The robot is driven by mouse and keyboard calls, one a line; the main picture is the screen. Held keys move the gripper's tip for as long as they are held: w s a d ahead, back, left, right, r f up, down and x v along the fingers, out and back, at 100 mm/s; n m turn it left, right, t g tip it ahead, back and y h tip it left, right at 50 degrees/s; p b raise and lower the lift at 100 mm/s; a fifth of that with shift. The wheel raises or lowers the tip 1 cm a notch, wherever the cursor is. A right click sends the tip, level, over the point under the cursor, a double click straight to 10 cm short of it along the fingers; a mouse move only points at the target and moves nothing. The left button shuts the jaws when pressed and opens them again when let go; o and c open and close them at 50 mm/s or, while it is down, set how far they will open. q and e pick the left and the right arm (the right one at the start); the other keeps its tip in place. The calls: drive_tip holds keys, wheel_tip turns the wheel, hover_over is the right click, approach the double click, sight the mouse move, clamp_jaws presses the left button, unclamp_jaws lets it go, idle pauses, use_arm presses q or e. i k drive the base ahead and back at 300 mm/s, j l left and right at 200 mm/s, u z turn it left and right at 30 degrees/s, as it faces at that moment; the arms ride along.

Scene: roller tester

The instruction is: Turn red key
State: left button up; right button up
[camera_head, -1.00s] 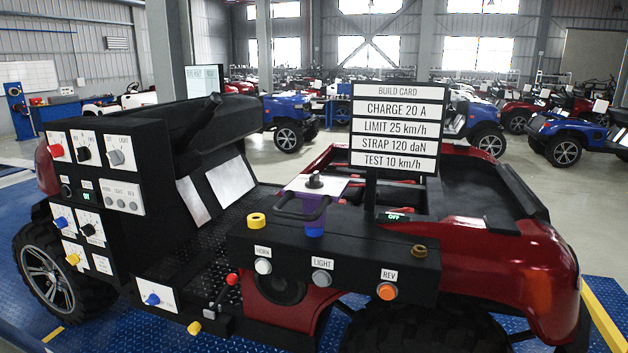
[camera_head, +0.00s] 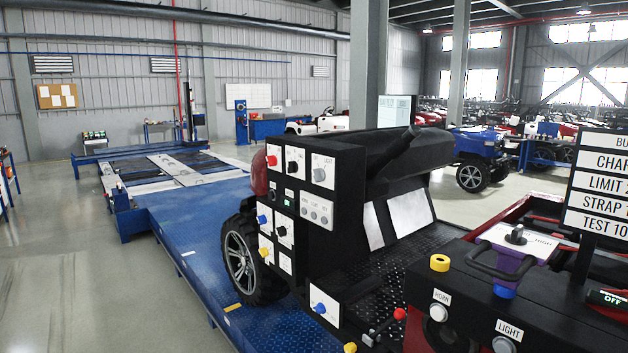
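A red knob (camera_head: 272,160), which looks like the red key, sits on a white plate at the upper left of the black control panel (camera_head: 330,238). It is small, and its exact turn position cannot be told. Beside it are a black knob (camera_head: 292,167) and a grey knob (camera_head: 319,174) on their own plates. Blue, black and yellow knobs sit lower on the same panel. Neither of my grippers is in view.
The panel is on a red vehicle standing on a blue platform (camera_head: 190,240). A lever with a red ball (camera_head: 400,313) is low in front. The build card (camera_head: 600,190) is at the right edge. Open floor (camera_head: 90,290) lies to the left.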

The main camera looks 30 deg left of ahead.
sight(272, 160)
drive_tip(key=u, duration=1.3)
